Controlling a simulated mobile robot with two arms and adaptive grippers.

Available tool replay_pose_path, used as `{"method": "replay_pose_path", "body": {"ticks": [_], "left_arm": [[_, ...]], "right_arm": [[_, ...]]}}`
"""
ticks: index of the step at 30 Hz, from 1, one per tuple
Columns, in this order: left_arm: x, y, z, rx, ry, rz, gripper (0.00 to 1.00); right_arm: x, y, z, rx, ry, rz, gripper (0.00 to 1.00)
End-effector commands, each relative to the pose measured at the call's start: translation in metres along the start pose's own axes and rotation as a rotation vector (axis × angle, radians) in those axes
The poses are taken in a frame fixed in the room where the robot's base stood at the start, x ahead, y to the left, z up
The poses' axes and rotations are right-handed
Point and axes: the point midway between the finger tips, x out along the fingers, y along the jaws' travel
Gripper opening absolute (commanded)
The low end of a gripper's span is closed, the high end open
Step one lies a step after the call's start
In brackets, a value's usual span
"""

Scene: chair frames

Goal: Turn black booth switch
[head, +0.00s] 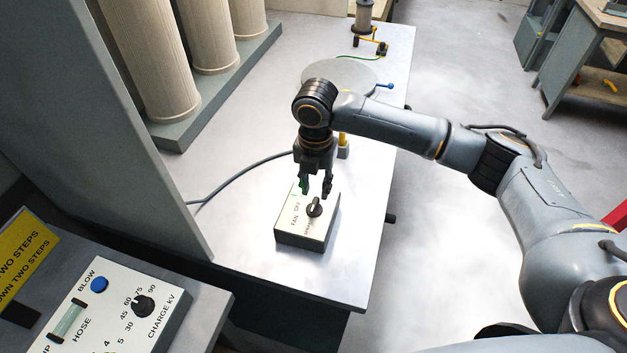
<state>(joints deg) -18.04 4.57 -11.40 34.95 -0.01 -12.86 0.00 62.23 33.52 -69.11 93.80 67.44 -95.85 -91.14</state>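The black booth switch (314,208) is a small dark knob on top of a pale box (291,226), whose lettering includes "FAN" and "OFF". The box stands on the metal table in the middle of the head view. My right gripper (316,191) points down over the box, just above and behind the knob. Its two fingers are apart with a gap between them. I cannot tell whether a finger touches the knob. A small green mark (295,189) shows beside the left finger. My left gripper is not in the head view.
A control panel (118,307) with a blue button (99,284) and a black "CHARGE kV" knob (143,305) is at lower left. A grey partition (120,150) stands left of the table (345,265). Tall ribbed cylinders (150,65) stand behind.

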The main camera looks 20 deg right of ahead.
Motion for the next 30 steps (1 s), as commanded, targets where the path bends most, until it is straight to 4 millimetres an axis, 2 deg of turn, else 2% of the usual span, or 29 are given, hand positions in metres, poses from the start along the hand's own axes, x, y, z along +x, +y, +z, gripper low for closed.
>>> {"method": "replay_pose_path", "body": {"ticks": [1, 4, 8, 12, 14, 18, 22, 27, 30], "left_arm": [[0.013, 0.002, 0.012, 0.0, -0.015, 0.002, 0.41], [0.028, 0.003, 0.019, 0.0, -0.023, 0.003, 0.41], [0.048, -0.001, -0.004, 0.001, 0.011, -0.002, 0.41], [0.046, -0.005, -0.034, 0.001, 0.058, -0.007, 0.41], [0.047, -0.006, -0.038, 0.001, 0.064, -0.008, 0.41], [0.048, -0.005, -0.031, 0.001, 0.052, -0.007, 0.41], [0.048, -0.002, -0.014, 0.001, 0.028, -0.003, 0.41], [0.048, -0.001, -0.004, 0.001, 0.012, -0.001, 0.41], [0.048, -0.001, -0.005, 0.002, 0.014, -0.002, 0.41]], "right_arm": [[0.013, 0.0, 0.0, 0.001, -0.001, 0.0, 0.3], [0.026, 0.0, 0.0, 0.001, -0.001, 0.0, 0.3], [0.043, 0.0, 0.001, 0.0, -0.003, 0.0, 0.3], [0.054, 0.0, 0.0, 0.002, 0.0, 0.0, 0.3], [0.059, 0.001, 0.0, 0.002, -0.001, 0.001, 0.3], [0.063, 0.001, 0.0, 0.001, -0.001, 0.001, 0.28], [0.062, 0.001, 0.0, 0.001, -0.001, 0.001, 0.02], [0.062, 0.001, 0.0, 0.01, -0.001, 0.001, 0.0], [0.063, 0.001, -0.001, 0.136, 0.002, 0.003, 0.0]]}}
